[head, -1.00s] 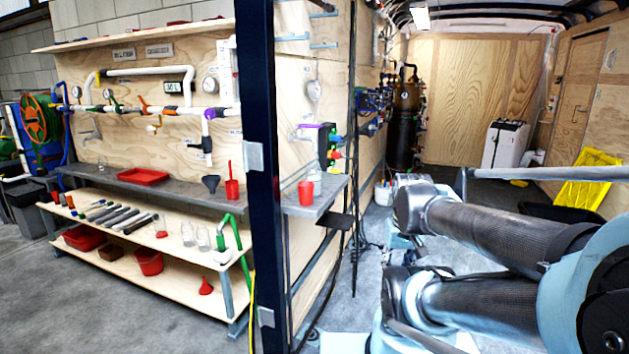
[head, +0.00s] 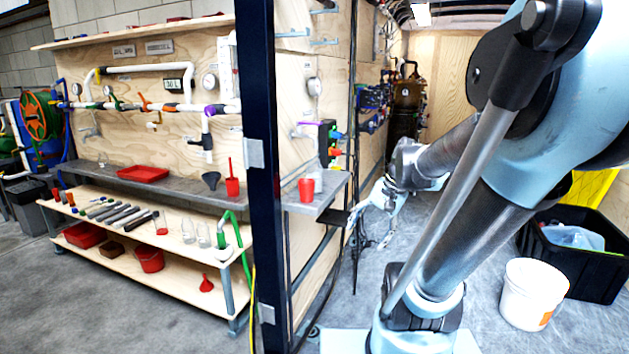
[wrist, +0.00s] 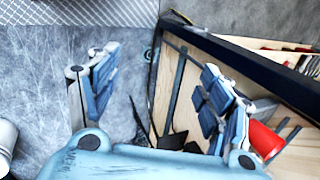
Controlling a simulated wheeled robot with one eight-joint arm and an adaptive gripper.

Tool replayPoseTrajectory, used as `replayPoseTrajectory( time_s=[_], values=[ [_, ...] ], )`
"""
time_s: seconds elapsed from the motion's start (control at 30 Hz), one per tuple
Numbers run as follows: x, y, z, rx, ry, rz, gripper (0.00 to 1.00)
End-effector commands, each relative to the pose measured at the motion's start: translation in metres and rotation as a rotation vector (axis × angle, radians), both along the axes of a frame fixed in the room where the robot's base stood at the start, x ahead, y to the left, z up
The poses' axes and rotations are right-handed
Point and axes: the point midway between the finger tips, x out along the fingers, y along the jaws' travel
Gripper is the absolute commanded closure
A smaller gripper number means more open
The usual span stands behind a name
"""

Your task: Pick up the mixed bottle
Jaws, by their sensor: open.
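A clear bottle (head: 315,172) stands on the grey shelf (head: 325,193), at the part right of the dark post, partly behind a red cup (head: 306,190). No label is readable, so I cannot tell whether it is the mixed bottle. My gripper (head: 372,222) hangs to the right of the shelf's end, lower than the bottle and apart from it. In the wrist view my gripper (wrist: 160,85) is open, fingers wide apart, with nothing between them but floor and plywood. A red cup (wrist: 267,139) shows beside the right finger; the bottle is not clear there.
The dark post (head: 260,150) stands left of the bottle. A lower bench (head: 150,235) holds clear beakers and several tubes. A white bucket (head: 530,293) and a black crate (head: 572,255) stand on the floor at right. A black plate (head: 335,217) sits below the shelf's end.

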Motion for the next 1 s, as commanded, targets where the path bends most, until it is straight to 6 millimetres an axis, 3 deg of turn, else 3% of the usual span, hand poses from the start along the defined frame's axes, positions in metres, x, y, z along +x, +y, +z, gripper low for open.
replayPoseTrajectory(
  time_s=[0.5, 1.0],
  values=[
    [0.115, 0.043, 0.045, 0.423, 0.262, -0.342, 0.28],
    [0.224, 0.045, 0.063, 0.795, 0.59, -0.556, 0.28]
  ],
)
